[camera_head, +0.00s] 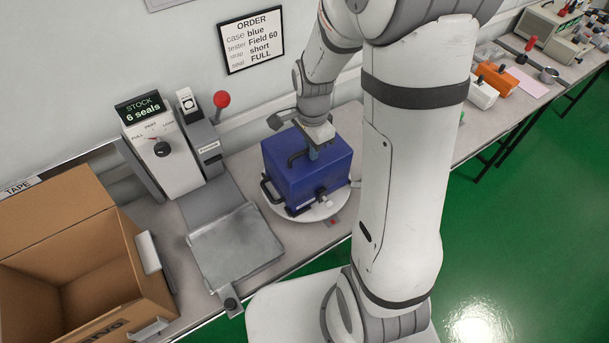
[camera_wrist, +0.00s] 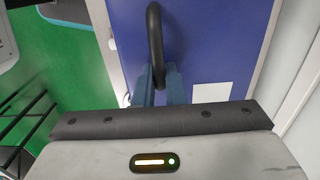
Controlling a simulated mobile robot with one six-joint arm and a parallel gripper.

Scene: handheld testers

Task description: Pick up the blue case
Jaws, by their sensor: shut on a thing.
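The blue case (camera_head: 321,178) is a box with a black handle on top and dark fittings on its front. It stands upright on or just above a round white plate (camera_head: 312,213); I cannot tell whether it touches. My gripper (camera_head: 314,150) is above the case, pointing down, with its fingers shut on the handle. In the wrist view the blue top of the case (camera_wrist: 225,55) fills the middle and right, and the fingers (camera_wrist: 163,85) close around the black handle (camera_wrist: 155,40). The handle's near end is hidden between the fingers.
An open cardboard box (camera_head: 70,250) stands at the left. A grey machine with a metal plate (camera_head: 236,248) and a red-knobbed lever (camera_head: 221,99) is left of the case. Several handheld testers (camera_head: 498,78) lie farther along the bench at the right. An order sign (camera_head: 251,41) hangs behind.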

